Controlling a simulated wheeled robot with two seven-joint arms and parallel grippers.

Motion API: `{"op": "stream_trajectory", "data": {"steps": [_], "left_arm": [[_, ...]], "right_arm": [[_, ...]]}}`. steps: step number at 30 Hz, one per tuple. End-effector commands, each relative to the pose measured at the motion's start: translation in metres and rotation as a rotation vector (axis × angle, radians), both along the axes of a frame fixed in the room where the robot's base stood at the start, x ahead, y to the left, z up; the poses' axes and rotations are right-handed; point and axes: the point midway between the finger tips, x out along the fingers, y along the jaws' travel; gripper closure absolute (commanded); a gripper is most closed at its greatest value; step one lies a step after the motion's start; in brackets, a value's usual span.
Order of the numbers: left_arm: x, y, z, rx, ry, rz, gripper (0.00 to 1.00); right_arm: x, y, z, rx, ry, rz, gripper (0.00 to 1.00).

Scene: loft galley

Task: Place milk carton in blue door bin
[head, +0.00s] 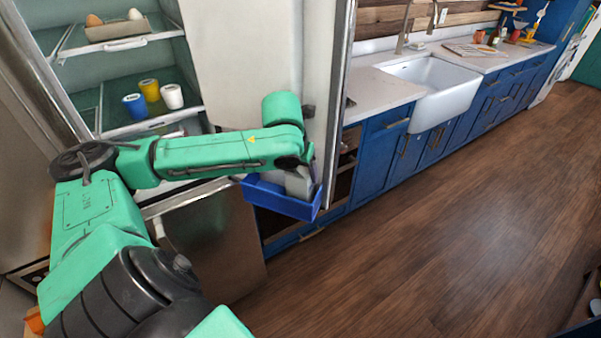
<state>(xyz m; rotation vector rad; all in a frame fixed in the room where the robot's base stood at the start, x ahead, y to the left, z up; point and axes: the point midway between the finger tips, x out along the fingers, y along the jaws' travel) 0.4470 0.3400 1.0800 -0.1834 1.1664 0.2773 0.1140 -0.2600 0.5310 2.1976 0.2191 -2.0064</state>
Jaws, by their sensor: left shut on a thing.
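The blue door bin (282,203) hangs on the inner side of the open fridge door, in the middle of the head view. My left arm reaches across to it, and my left gripper (297,170) is at the bin, mostly hidden by my own wrist. It is shut on a pale grey-white block, the milk carton (299,186), which shows in part at the bin's opening. The carton's lower end is hidden by the bin's front wall, so I cannot tell if it touches the bin's floor. My right gripper is out of view.
The open fridge shelves hold a tray with eggs (117,29) and blue, yellow and white cups (172,96). The fridge door edge (338,100) stands right beside my left wrist. Blue cabinets and a white sink (440,90) lie beyond.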

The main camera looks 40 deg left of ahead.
Motion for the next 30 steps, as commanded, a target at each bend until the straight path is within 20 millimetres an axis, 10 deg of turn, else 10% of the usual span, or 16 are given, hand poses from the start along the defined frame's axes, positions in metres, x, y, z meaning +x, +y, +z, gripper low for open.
{"op": "stream_trajectory", "data": {"steps": [4, 5, 7, 17, 30], "left_arm": [[0.000, 0.000, -0.002, 0.002, -0.003, 0.000, 1.00], [0.000, 0.000, -0.003, 0.001, 0.000, 0.000, 0.20], [0.000, 0.000, -0.003, 0.001, 0.000, 0.000, 0.00], [-0.002, 0.000, 0.008, 0.003, -0.005, 0.000, 0.00], [-0.040, -0.013, 0.105, 0.001, -0.004, 0.001, 0.00]], "right_arm": [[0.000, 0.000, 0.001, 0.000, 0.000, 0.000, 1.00], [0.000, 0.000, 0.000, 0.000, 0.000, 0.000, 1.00], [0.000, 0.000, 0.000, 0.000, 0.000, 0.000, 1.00], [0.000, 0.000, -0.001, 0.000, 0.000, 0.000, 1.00], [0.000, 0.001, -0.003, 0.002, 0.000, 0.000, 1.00]]}}
